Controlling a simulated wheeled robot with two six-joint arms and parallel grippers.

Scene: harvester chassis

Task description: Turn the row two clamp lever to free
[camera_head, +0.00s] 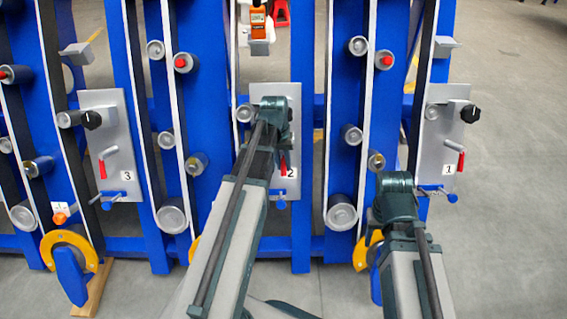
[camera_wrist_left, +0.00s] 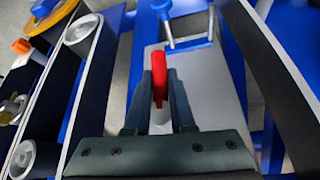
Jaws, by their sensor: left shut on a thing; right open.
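The row two clamp lever has a red handle (camera_head: 283,163) on the grey panel (camera_head: 262,92) marked 2, at the middle of the head view. In the left wrist view the red lever (camera_wrist_left: 159,76) stands between the two fingers of my left gripper (camera_wrist_left: 159,100), which is shut on it. In the head view my left arm covers much of the panel and hides the fingertips. My right wrist (camera_head: 397,195) is low at the right, in front of the blue frame; its fingers are hidden behind the arm.
Panel 3 (camera_head: 112,140) with a red lever and black knob is at the left. Panel 1 (camera_head: 440,140), with a similar lever and knob, is at the right. Blue uprights, belts and rollers surround them. A blue T-handle (camera_wrist_left: 170,25) sits by the lever. Open floor lies at the right.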

